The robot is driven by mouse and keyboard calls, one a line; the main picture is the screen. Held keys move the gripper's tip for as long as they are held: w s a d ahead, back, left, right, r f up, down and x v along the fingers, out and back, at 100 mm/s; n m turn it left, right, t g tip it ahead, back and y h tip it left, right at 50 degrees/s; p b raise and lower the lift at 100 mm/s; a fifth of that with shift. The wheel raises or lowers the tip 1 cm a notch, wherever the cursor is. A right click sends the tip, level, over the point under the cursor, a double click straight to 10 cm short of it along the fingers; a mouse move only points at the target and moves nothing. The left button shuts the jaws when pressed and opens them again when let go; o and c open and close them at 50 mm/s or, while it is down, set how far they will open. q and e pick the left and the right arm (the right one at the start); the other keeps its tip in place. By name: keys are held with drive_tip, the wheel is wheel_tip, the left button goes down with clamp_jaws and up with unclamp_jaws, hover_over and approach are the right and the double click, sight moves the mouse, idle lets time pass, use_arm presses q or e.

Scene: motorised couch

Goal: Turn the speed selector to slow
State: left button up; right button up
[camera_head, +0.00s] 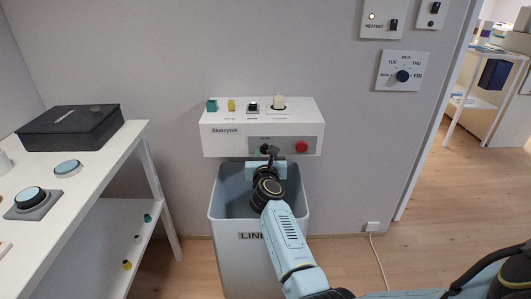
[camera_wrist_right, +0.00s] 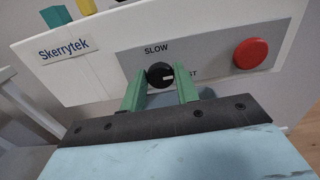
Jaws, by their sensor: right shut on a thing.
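The speed selector is a round black knob (camera_wrist_right: 160,73) on the grey panel of the white Skerrytek console, with the label SLOW above it and a partly hidden label ending in "ST" below right. A small white mark on the knob lies toward its lower right. My right gripper (camera_wrist_right: 160,88) has a green finger on each side of the knob and is shut on it. In the head view the right gripper (camera_head: 268,157) reaches the console front, and the knob (camera_head: 265,148) is partly covered. My left gripper is not in view.
A red button (camera_wrist_right: 251,53) sits right of the knob. The console (camera_head: 218,142) carries several small parts on top. A grey bin (camera_head: 226,220) stands below it. A white table (camera_head: 95,160) with a black box (camera_head: 72,127) is at left.

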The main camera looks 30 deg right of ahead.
drive_tip(key=shift+n, duration=0.4)
drive_tip(key=n+p, duration=0.4)
drive_tip(key=n, duration=0.2)
drive_tip(key=shift+a+n, duration=0.1)
drive_tip(key=shift+n, duration=0.3)
drive_tip(key=n+p, duration=0.3)
drive_tip(key=n, duration=0.4)
drive_tip(key=shift+f+n, duration=0.15)
drive_tip(key=shift+n, duration=0.25)
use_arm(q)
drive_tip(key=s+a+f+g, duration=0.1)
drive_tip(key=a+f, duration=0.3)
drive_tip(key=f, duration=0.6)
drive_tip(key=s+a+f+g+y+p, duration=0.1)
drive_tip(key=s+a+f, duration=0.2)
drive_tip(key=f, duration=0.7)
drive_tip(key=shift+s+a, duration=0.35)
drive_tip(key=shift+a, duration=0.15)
use_arm(e)
drive_tip(key=shift+f+n, duration=0.1)
drive_tip(key=shift+n, duration=1.2)
drive_tip(key=o, duration=1)
drive_tip(key=shift+c, duration=0.2)
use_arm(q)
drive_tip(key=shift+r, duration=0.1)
use_arm(e)
drive_tip(key=shift+a, duration=0.1)
